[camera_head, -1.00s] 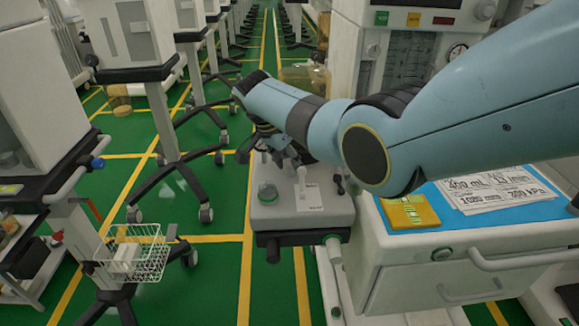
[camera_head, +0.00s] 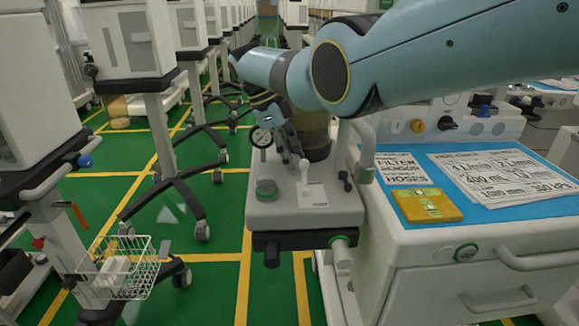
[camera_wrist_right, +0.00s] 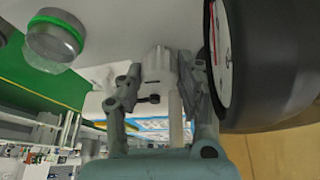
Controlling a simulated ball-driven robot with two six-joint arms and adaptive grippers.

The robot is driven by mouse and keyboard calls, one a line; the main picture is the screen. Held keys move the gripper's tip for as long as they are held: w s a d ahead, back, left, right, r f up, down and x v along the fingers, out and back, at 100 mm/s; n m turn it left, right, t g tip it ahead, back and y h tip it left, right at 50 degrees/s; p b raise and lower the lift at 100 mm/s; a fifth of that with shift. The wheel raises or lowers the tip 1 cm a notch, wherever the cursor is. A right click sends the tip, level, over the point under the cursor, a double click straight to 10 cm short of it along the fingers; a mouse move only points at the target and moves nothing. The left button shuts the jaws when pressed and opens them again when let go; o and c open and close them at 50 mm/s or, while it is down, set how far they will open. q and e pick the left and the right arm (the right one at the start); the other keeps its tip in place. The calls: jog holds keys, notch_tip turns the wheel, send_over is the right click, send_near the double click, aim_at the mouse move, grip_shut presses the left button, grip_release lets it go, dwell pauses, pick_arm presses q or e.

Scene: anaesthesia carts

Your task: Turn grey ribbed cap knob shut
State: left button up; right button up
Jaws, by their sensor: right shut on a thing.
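A grey ribbed cap (camera_head: 266,188) with a green ring sits on the pale grey block (camera_head: 330,212) in the head view. It is larger in the wrist view (camera_wrist_right: 52,40), at the upper left, apart from my fingers. My right gripper (camera_head: 296,158) reaches down over the block, to the right of and behind this cap. In the wrist view its fingers (camera_wrist_right: 163,72) stand on either side of a pale lever knob (camera_wrist_right: 159,62) with a stem and are shut on it. The lever also shows in the head view (camera_head: 304,174). My left gripper is not in view.
A black-rimmed gauge (camera_head: 262,137) is close beside my right gripper. A brownish canister (camera_head: 316,140) stands behind the block. A cart top with a blue mat (camera_head: 480,212) and yellow pad (camera_head: 427,205) lies to the right. A wire basket (camera_head: 118,268) is at left.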

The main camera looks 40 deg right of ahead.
jog(key=shift+m+g+y+b, duration=0.35)
jog(key=shift+m+b, duration=0.55)
jog(key=shift+m, duration=0.3)
jog(key=o, duration=1.1)
jog(key=shift+o, duration=0.2)
jog(key=shift+w+r, duration=0.1)
